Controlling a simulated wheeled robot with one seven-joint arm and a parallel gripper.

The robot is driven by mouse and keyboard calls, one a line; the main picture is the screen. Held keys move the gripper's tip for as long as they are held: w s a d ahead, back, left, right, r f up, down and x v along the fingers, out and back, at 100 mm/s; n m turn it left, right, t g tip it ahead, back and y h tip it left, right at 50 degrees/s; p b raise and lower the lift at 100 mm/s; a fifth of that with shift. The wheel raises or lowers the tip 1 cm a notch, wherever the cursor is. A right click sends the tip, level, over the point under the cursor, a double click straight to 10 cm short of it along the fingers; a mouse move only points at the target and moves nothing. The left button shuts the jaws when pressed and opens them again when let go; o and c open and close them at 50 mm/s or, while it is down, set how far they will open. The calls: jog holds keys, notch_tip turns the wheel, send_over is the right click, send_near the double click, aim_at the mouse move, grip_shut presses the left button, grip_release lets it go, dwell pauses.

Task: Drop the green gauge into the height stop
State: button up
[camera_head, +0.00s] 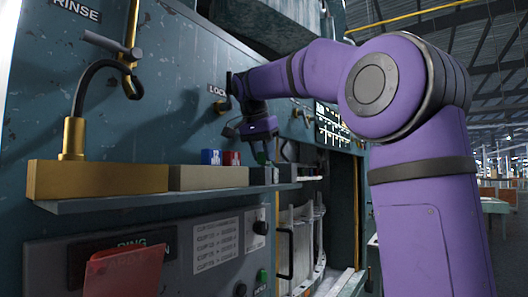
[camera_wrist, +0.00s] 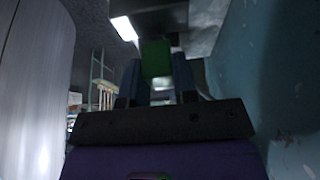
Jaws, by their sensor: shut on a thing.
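My gripper (camera_head: 264,151) is shut on the green gauge (camera_wrist: 155,58). In the wrist view the gauge shows as a green block between the two dark fingers. In the head view the gauge is small and dark at the fingertips. The gripper hangs fingers down, over the right part of the shelf. Below it sits a small dark block (camera_head: 261,176), which may be the height stop; I cannot tell for sure. Any opening in its top is hidden from this angle. I cannot tell how large the gap is between the gauge and this block.
A blue gauge (camera_head: 211,157) and a red gauge (camera_head: 232,158) stand in a grey holder (camera_head: 208,178) left of my gripper. A brass block (camera_head: 98,180) with a bent hose is farther left on the shelf (camera_head: 140,201). The machine wall stands close behind.

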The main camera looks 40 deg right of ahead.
jog(key=shift+f, duration=0.3)
jog(key=o, duration=1)
jog(key=shift+r, duration=0.1)
jog(key=shift+a+r, duration=0.15)
jog(key=shift+r, duration=0.2)
jog(key=s+a, duration=0.1)
jog(key=a, duration=0.2)
jog(key=s+a, duration=0.1)
jog(key=a, duration=0.3)
jog(key=s+a, duration=0.2)
jog(key=a, duration=0.2)
jog(key=shift+s+a+r, duration=0.1)
jog(key=shift+a, duration=0.15)
jog(key=shift+d, duration=0.1)
